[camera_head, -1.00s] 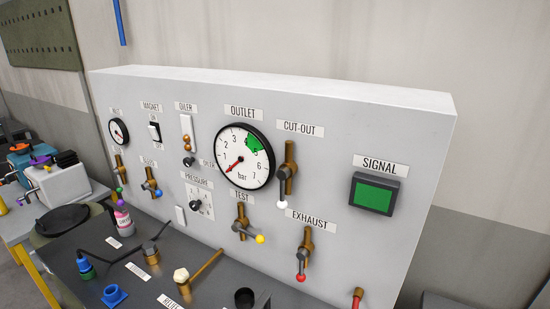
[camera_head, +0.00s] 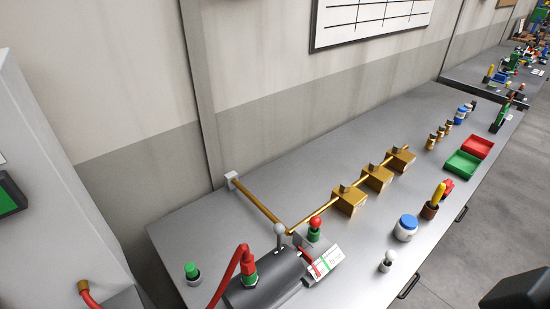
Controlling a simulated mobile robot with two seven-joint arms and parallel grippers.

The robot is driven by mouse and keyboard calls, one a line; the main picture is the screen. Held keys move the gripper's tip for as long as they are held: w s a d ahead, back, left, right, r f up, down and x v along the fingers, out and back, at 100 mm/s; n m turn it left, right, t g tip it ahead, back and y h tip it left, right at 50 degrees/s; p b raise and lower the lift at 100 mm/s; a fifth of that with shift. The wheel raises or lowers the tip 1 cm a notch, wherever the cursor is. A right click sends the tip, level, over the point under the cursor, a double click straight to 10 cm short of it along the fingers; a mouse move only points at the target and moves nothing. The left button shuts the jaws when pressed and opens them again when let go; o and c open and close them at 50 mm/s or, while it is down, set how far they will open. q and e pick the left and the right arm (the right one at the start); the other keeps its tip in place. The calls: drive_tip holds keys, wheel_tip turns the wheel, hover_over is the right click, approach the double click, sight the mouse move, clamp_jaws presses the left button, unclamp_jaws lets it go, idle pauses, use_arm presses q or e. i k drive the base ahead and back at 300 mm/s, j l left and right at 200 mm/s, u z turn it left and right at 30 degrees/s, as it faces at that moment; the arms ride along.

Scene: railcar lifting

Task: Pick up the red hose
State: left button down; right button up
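The red hose (camera_head: 227,277) shows at the bottom of the head view. It rises from the bottom edge, bends over and runs down to a red fitting (camera_head: 249,268) at a dark grey cylinder (camera_head: 265,284) on the bench. A red hose piece with a brass end (camera_head: 84,287) shows at the grey panel on the lower left; the frame cuts off its lower part, so I cannot tell whether both pieces join. Neither of my grippers is clearly in view. A dark block at the bottom right edge may be part of me.
The grey bench (camera_head: 190,235) carries a brass pipe (camera_head: 260,205) with several brass blocks, a green-capped knob (camera_head: 191,270), a blue-lidded jar (camera_head: 406,227), and red (camera_head: 478,146) and green (camera_head: 463,164) trays. The panel (camera_head: 50,170) stands at the left. The back middle of the bench is clear.

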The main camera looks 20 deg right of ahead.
sight(246, 261)
drive_tip(key=z, duration=0.25)
drive_tip(key=i+j+z, duration=0.2)
drive_tip(key=z, duration=0.25)
drive_tip(key=i+j+z, duration=0.1)
drive_tip(key=j+z, duration=0.35)
drive_tip(key=i+j+z, duration=0.1)
drive_tip(key=j+z, duration=0.35)
drive_tip(key=l, duration=0.1)
